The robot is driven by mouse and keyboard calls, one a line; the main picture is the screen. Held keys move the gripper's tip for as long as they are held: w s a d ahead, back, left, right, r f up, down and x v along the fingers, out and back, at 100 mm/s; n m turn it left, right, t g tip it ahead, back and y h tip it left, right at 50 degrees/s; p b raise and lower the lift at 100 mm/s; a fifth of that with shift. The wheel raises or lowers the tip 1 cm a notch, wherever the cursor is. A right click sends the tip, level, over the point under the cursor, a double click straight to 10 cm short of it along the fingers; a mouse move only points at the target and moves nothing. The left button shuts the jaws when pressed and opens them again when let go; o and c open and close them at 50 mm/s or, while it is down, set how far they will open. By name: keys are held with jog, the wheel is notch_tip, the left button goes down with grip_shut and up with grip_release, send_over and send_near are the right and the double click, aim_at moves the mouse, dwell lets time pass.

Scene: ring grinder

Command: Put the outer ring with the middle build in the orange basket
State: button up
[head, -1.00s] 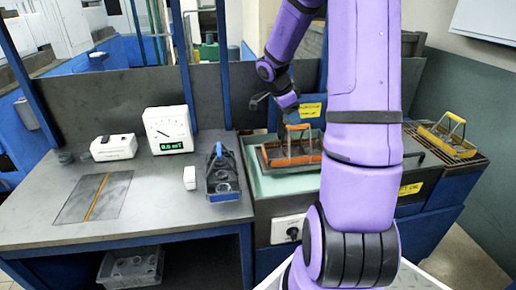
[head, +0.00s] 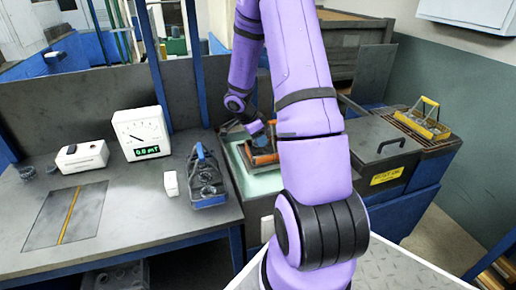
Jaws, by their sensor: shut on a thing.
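The orange basket (head: 263,158) sits on the pale green top of the middle station, partly hidden behind my arm.
A gauge (head: 141,133) reading 0.0 mT, a white device (head: 82,156) and a small white block (head: 170,184) stand on the bench (head: 120,220). A yellow-handled basket (head: 422,122) sits on a grate at right, beyond a dark lidded box (head: 383,145).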

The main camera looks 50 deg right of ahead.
aim_at(261, 153)
jog(key=shift+f, duration=2.45)
jog(key=o, duration=1)
jog(key=shift+f, duration=0.1)
